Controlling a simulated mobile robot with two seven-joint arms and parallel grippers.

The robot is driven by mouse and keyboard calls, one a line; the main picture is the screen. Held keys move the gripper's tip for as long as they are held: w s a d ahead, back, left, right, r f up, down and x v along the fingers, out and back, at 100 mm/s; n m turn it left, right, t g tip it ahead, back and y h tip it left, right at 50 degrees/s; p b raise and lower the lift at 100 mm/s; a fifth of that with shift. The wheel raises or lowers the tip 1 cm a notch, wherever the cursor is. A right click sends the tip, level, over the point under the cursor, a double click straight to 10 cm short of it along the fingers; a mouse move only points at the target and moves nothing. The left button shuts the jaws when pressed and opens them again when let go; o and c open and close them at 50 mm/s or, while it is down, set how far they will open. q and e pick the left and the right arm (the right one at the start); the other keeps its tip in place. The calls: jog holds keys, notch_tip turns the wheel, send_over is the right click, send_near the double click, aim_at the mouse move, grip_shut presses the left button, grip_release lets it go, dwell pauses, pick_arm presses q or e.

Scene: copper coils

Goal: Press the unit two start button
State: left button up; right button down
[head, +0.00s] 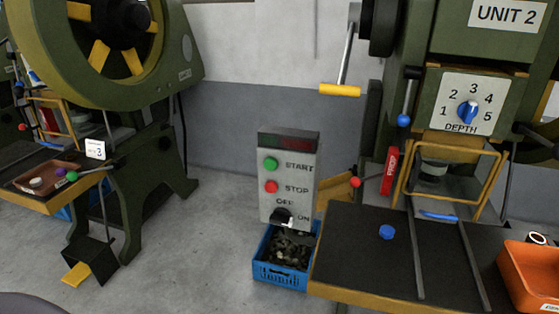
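The unit two press (440,110) stands at the right, with a "UNIT 2" sign (507,14) at its top. A grey control box (297,190) stands beside its table, on the left. The box has a green START button (271,164), a red STOP button (271,187) and a black OFF/ON switch (282,217). Neither of my grippers is in view.
A blue crate (282,276) with dark pieces stands on the floor below the box. The press table (350,255) carries a blue knob-like piece (387,232) and an orange bin (530,277). Another green press (140,140) stands left.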

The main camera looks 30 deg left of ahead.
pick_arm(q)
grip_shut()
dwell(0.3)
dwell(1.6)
